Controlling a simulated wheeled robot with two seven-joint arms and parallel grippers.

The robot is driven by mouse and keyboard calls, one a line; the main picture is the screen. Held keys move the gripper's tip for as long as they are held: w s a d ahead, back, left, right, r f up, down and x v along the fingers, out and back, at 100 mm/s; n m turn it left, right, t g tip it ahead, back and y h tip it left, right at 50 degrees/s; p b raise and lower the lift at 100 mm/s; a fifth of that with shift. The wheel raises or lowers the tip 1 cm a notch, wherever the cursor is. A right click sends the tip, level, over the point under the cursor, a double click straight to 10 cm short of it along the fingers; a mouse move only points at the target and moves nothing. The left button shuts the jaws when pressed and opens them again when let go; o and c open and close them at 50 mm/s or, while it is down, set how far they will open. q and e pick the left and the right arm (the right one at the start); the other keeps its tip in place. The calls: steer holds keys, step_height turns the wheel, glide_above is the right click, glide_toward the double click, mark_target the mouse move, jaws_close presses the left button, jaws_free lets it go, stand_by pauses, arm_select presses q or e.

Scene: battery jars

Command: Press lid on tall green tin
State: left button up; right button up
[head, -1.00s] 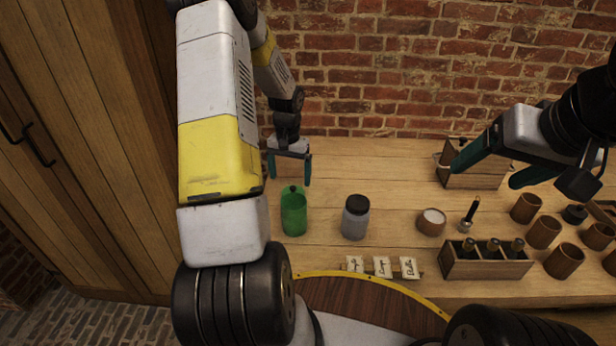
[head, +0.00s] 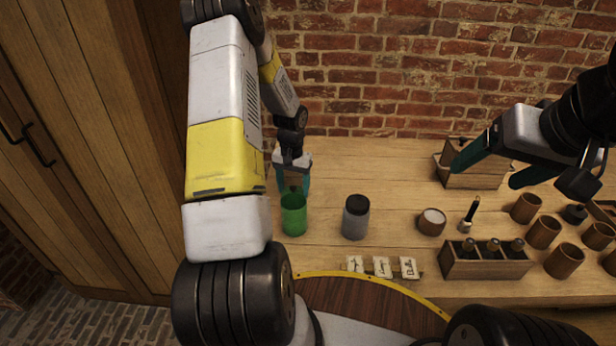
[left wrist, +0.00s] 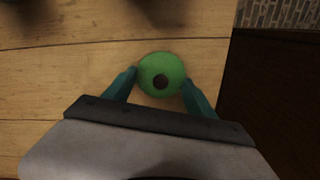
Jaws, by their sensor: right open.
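The tall green tin (head: 294,221) stands upright on the wooden table, in the middle of the head view. In the left wrist view, its round green lid (left wrist: 170,68) shows from above with a dark knob at its centre. I cannot tell how tightly the lid sits. My left gripper (head: 294,187) points down over the tin's top, and its teal fingers are apart, one at each side of the lid. Whether they touch the lid is unclear. My right gripper (head: 490,165) is open and empty at the right, above the table.
A grey jar with a black lid (head: 355,218) stands right of the tin. Further right are a small bowl (head: 431,222), a bottle crate (head: 484,268) and several brown cups (head: 543,232). Small label cards (head: 382,267) lie in front. A brick wall stands behind.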

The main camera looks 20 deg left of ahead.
mark_target(293, 187)
arm_select(q)
steer(key=c, duration=0.4)
step_height(293, 187, up, 10)
stand_by(0.3)
